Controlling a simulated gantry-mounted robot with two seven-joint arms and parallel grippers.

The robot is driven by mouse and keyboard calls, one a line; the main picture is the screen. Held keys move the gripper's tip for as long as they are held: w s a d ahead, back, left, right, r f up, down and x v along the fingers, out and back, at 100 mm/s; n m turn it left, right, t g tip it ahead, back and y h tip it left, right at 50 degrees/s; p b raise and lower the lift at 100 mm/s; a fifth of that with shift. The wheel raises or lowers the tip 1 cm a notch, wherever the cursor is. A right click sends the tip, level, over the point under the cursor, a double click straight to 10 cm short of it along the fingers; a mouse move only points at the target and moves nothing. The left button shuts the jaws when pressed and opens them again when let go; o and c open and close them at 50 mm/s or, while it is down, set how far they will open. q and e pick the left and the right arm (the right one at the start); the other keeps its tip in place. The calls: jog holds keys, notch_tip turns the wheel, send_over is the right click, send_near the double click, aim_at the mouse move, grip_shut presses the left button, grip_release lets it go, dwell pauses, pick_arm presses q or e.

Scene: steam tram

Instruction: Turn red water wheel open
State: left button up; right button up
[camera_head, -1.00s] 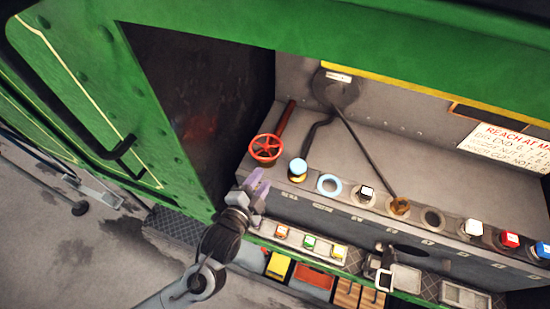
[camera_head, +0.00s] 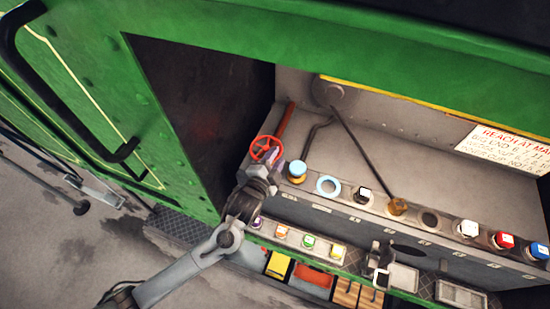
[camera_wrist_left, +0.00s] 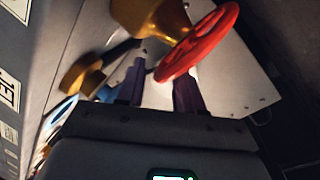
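The red water wheel (camera_head: 265,147) is a spoked handwheel on a red pipe at the left end of the grey bench. My left gripper (camera_head: 276,157) is at the wheel's lower right side, beside the blue-topped brass fitting (camera_head: 297,171). In the left wrist view the wheel (camera_wrist_left: 200,42) shows its red rim tilted, with a brass body (camera_wrist_left: 150,18) behind it. The two purple fingers of the left gripper (camera_wrist_left: 160,90) stand apart, with the rim's lower end at the gap between them. I cannot tell whether they touch it.
A light-blue ring (camera_head: 329,186) and several coloured caps line the bench edge to the right. A long dark lever (camera_head: 365,150) slants down to a brass cup. The green door (camera_head: 75,100) stands at left. Small colored boxes sit on the lower shelf.

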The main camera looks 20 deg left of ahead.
pick_arm(q)
grip_shut()
jog(key=n+y+p, duration=0.1)
jog(key=w+n+y+p, duration=0.1)
jog(key=y, duration=0.1)
jog(key=shift+d+r+n+g+p, duration=0.1)
jog(key=shift+d+n+g+p, duration=0.2)
jog(key=shift+d+p, duration=0.1)
jog(key=shift+w+n+y, duration=0.15)
jog(key=shift+n+y, duration=0.25)
jog(key=shift+y, duration=0.3)
jog(key=shift+w+f+n+g+y+p, duration=0.25)
jog(key=shift+n+g+y+p, duration=0.2)
jog(key=shift+y, duration=0.35)
jog(key=shift+c, duration=1.1)
grip_release()
jog(key=shift+o, duration=1.1)
jog(key=shift+t, duration=0.25)
jog(key=shift+r, duration=0.1)
